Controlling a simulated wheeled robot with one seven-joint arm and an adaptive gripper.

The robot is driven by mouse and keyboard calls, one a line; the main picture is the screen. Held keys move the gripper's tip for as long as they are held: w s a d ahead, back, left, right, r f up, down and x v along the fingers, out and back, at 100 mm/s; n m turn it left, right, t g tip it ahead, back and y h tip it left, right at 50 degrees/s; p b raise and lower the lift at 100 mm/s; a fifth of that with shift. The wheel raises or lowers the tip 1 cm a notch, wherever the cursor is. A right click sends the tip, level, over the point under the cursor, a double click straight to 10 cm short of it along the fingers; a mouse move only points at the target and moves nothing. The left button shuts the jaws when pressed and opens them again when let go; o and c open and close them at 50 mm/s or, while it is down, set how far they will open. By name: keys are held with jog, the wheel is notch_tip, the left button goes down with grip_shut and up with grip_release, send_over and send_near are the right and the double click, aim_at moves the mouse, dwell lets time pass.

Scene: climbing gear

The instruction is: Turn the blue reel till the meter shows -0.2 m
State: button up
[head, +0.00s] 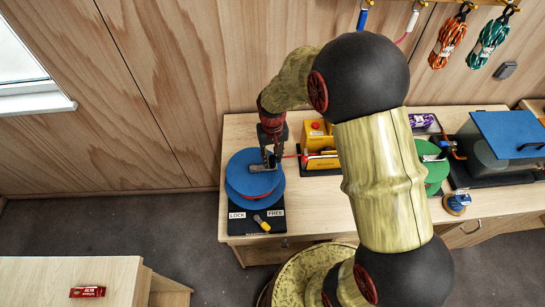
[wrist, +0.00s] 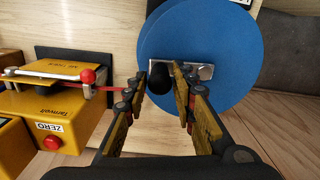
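The blue reel (head: 240,176) lies flat on a dark base at the left end of the bench, and it also shows in the wrist view (wrist: 220,60). A metal crank (wrist: 203,71) with a black knob (wrist: 160,80) sits on it. My gripper (head: 269,158) is over the reel, its fingers on either side of the knob in the wrist view (wrist: 164,85). Whether both fingers press on the knob is unclear. The yellow meter (wrist: 70,115) has a ZERO label and a red button; no reading is visible. A red line runs between meter and reel.
A yellow-tipped lever (head: 262,223) stands between the LOCK and FREE labels, leaning towards FREE. Behind my arm are a green reel (head: 436,170) and a box with a blue lid (head: 508,135). Rope coils (head: 447,42) hang on the wall. A small red box (head: 87,292) lies on another table.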

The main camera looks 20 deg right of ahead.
grip_shut()
jog(key=shift+w, duration=1.45)
